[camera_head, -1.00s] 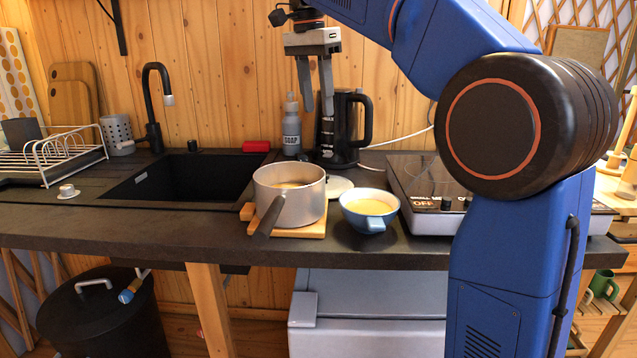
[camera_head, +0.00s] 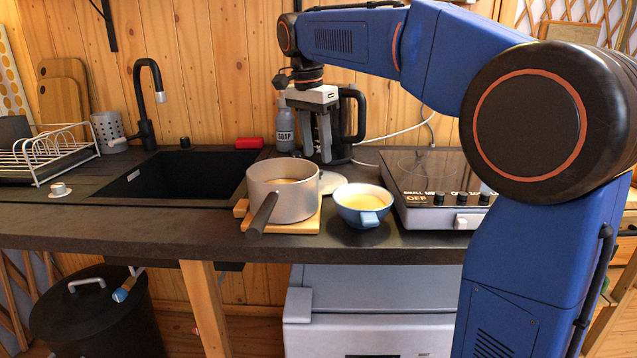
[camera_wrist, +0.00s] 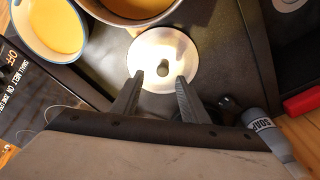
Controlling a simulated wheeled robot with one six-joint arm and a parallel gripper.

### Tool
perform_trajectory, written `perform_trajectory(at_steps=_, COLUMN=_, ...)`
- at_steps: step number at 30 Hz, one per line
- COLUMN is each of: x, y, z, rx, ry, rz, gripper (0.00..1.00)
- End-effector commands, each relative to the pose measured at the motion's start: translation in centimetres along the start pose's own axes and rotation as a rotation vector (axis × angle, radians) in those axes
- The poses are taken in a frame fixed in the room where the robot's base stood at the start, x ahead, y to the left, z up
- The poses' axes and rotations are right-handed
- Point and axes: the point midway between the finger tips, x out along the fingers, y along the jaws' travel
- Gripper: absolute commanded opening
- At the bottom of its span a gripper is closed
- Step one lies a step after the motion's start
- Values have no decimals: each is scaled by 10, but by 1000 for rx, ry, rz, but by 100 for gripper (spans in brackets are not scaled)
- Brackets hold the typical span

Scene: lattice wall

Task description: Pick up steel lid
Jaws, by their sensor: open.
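The steel lid (camera_wrist: 150,50) is a round, shiny disc with a dark knob in its middle, lying on the dark counter in the wrist view. In the head view only part of the lid (camera_head: 333,183) shows, behind and right of the steel pot (camera_head: 283,192). My gripper (camera_head: 317,158) points down above the lid in the head view. In the wrist view my gripper (camera_wrist: 160,80) is open, its two fingertips apart near the lid's edge, with the knob beyond and between them. Nothing is between the fingers.
The pot stands on a wooden board (camera_head: 308,222), handle forward. A blue bowl (camera_head: 360,217) of yellow liquid is right of it. A soap bottle (camera_head: 286,128) and black kettle (camera_head: 345,125) stand behind. A cooktop (camera_head: 430,170) is at right, a sink (camera_head: 180,175) at left.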

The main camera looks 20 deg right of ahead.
Motion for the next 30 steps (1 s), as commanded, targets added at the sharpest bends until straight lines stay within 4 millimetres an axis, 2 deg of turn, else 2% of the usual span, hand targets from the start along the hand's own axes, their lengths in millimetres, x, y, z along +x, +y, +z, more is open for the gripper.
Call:
perform_trajectory(at_steps=9, x=40, y=-5, z=-1, rx=0, ry=0, rz=1, gripper=41)
perform_trajectory(at_steps=13, x=48, y=-4, z=-1, rx=0, ry=0, rz=1, gripper=41)
perform_trajectory(at_steps=20, x=48, y=-5, z=-1, rx=0, ry=0, rz=0, gripper=41)
perform_trajectory(at_steps=25, x=48, y=-5, z=-1, rx=0, ry=0, rz=0, gripper=0)
perform_trajectory(at_steps=30, x=48, y=-5, z=-1, rx=0, ry=0, rz=0, gripper=0)
